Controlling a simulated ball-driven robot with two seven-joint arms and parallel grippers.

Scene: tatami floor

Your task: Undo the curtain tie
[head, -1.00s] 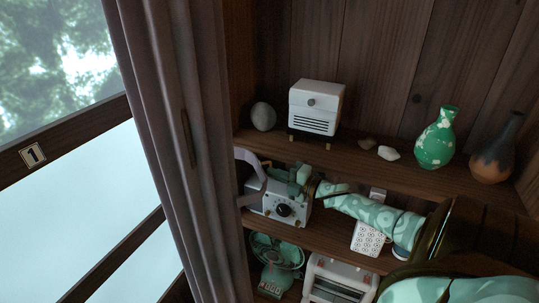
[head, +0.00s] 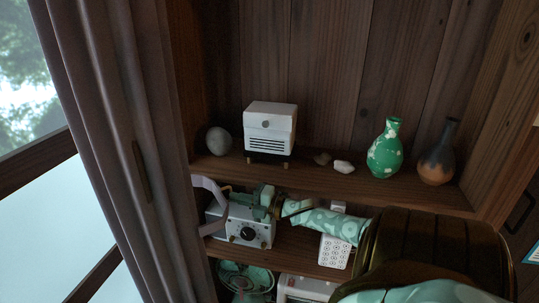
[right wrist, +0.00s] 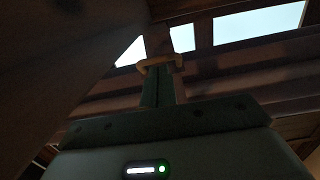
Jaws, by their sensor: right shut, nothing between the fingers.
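The grey-purple curtain (head: 110,130) hangs in long folds at the left of the head view. A thin dark brown strip (head: 140,170) lies along its folds; I cannot tell whether this is the tie. My right gripper (head: 238,199) reaches left over the lower shelf, in front of a white box with a dial, right of the curtain and apart from it. It is shut and empty. In the right wrist view its green fingers (right wrist: 158,88) are together, with an ochre looped piece (right wrist: 158,65) at their tips; what that belongs to is unclear. My left gripper is not in view.
A lavender curved band (head: 204,205) stands beside the white dial box (head: 243,232). The upper shelf holds a grey stone (head: 218,140), a white cabinet (head: 269,128), a green vase (head: 386,150) and a dark vase (head: 437,155). A green fan (head: 245,278) is below.

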